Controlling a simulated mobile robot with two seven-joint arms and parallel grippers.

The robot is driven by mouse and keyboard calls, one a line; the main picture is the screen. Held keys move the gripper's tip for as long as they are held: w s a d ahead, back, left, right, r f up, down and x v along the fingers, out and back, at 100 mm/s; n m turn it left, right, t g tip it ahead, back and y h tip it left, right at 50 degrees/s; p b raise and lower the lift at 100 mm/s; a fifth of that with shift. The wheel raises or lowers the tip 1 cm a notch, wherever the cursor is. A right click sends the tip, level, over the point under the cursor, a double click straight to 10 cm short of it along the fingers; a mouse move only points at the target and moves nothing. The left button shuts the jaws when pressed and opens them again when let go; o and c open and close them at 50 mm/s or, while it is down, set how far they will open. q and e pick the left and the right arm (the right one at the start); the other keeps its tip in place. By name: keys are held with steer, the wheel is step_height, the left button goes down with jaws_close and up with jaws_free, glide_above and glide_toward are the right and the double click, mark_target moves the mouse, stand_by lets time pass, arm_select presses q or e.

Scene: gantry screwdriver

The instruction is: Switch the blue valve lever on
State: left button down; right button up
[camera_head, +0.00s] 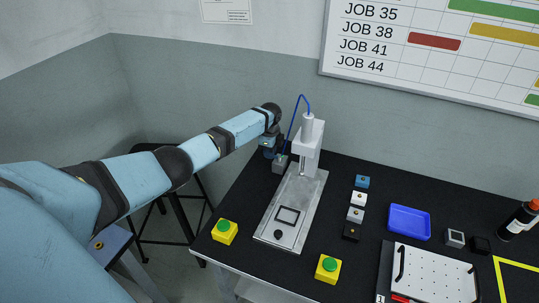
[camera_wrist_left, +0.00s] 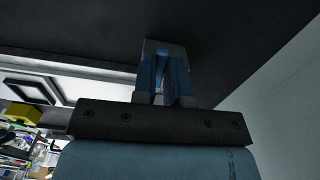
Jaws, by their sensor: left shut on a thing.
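My left gripper (camera_head: 271,148) reaches to the back left of the gantry screwdriver (camera_head: 307,145). It is down beside a small grey valve block (camera_head: 280,164) on the black table. In the left wrist view its fingers (camera_wrist_left: 163,60) are close together and shut on the blue valve lever. The lever itself is mostly hidden by the fingers, and its angle cannot be told. A blue hose (camera_head: 297,112) loops from the top of the screwdriver down toward the valve block. My right gripper is not in view.
The screwdriver's metal base plate (camera_head: 298,205) lies right of my gripper. Yellow boxes with green buttons (camera_head: 225,231) (camera_head: 328,268) stand at the front. Small blocks (camera_head: 358,198), a blue tray (camera_head: 409,222) and a white perforated plate (camera_head: 432,276) are farther right. A dark stool (camera_head: 176,205) stands left.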

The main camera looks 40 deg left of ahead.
arm_select(q)
steer(key=shift+w+m, duration=0.15)
steer(key=shift+m, duration=0.15)
stand_by(0.4)
steer(key=c, duration=1.2)
jaws_free()
steer(key=shift+o, duration=0.2)
step_height(320, 180, up, 14)
steer(key=shift+p, duration=0.3)
steer(key=shift+f, duration=0.1)
